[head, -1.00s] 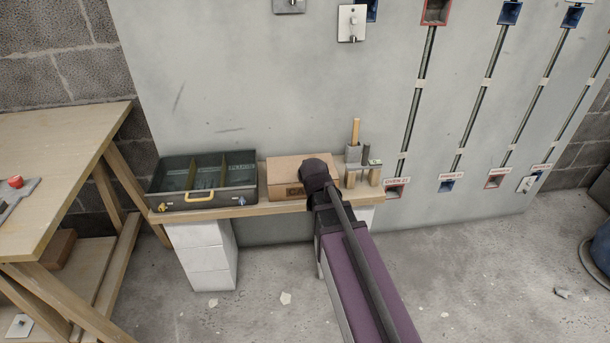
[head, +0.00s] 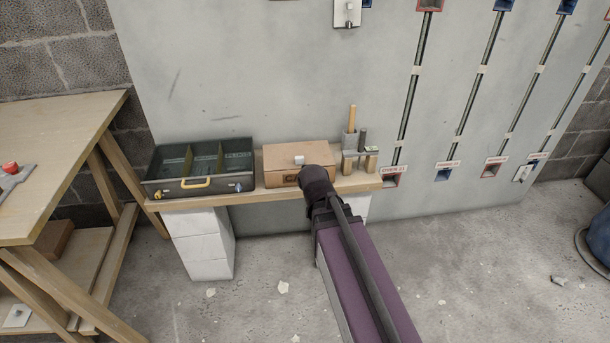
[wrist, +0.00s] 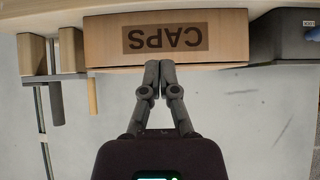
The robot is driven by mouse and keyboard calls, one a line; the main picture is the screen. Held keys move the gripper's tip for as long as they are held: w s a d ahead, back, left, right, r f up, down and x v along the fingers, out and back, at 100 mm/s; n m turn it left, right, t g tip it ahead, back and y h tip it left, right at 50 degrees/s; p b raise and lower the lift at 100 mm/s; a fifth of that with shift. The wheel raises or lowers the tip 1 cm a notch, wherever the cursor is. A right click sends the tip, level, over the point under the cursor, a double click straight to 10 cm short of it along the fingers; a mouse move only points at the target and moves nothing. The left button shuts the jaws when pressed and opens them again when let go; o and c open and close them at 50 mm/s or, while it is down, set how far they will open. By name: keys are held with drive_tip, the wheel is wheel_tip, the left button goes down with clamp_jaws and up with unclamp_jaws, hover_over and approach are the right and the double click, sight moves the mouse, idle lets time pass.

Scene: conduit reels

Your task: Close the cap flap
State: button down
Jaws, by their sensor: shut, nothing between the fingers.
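A brown cardboard box (head: 285,158) marked CAPS sits on the wooden shelf. Its top looks flat and closed in the head view, with a small white piece (head: 299,160) on it. In the wrist view the box (wrist: 222,40) appears upside down, with a thin strip (wrist: 215,69) along its top edge that may be the flap. I cannot tell whether that strip is raised. My gripper (wrist: 158,77) is shut and empty, its tips by the middle of that edge; contact is unclear. In the head view my wrist hides the fingers and the box's front right.
A dark open toolbox (head: 211,187) with compartments stands left of the box. A small holder (head: 371,156) with upright tools stands right of it. The grey wall panel (head: 235,90) rises behind, with conduits further right. A wooden workbench (head: 60,140) is at the left.

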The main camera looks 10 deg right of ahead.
drive_tip(key=shift+s+a+f+b, duration=0.1)
drive_tip(key=shift+s+f+b, duration=0.15)
drive_tip(key=shift+s, duration=0.55)
drive_tip(key=shift+s+a+f+b, duration=0.1)
drive_tip(key=shift+s+f, duration=0.15)
drive_tip(key=shift+s, duration=0.5)
drive_tip(key=s+f+n+g, duration=0.1)
drive_tip(key=s+f+g, duration=0.2)
drive_tip(key=s+g, duration=0.3)
drive_tip(key=s+f+g, duration=0.3)
drive_tip(key=s, duration=0.5)
wheel_tip(320, 180, up, 34)
drive_tip(key=p, duration=3.3)
drive_tip(key=shift+w+d+y+p, duration=0.15)
drive_tip(key=shift+d+y+p, duration=0.1)
drive_tip(key=shift+y+p, duration=0.15)
drive_tip(key=shift+f, duration=0.15)
